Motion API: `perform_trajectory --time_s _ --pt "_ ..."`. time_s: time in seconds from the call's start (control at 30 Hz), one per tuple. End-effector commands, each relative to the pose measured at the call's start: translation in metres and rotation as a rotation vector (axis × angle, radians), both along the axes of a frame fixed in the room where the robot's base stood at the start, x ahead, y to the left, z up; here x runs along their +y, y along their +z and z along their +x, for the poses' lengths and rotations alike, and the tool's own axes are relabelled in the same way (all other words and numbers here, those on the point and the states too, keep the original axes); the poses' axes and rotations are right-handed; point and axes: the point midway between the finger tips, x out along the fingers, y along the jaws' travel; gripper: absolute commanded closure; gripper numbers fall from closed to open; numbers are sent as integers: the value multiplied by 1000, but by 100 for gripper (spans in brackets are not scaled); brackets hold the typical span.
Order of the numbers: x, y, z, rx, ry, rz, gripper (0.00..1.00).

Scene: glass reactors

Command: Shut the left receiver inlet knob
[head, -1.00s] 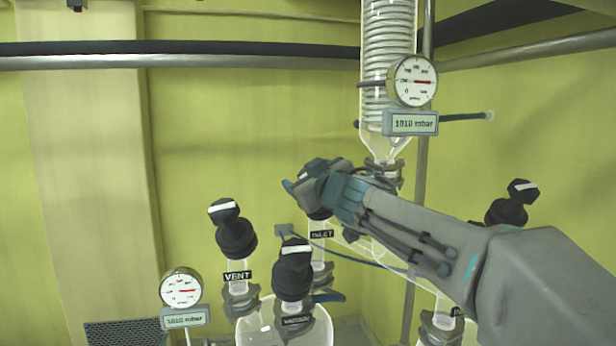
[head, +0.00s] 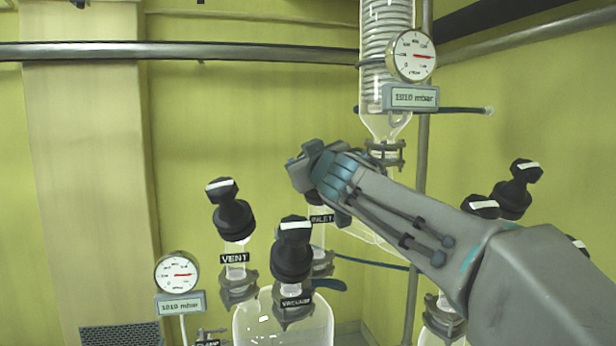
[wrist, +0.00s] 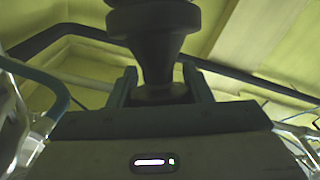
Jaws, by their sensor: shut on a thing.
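The left receiver's inlet knob is mostly hidden behind my gripper (head: 303,170) in the head view, above the INLET label (head: 321,218). In the wrist view a dark knob (wrist: 160,42) flares at the top and narrows down between the two fingers of my gripper (wrist: 164,85). My gripper is shut on it. The angle of the knob's white mark is not visible.
The vent knob (head: 233,215) and vacuum knob (head: 292,250) stand close by at left and front on the glass receiver (head: 270,325). A condenser (head: 385,40) with a gauge (head: 411,56) hangs above right. More black knobs (head: 515,190) stand behind my arm.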

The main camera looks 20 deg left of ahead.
Motion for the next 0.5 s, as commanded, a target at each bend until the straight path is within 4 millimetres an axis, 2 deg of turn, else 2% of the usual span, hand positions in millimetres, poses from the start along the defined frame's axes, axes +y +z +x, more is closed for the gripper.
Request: perform_trajectory --time_s 0.5 --pt "-1 -1 0 -19 -117 78 78"
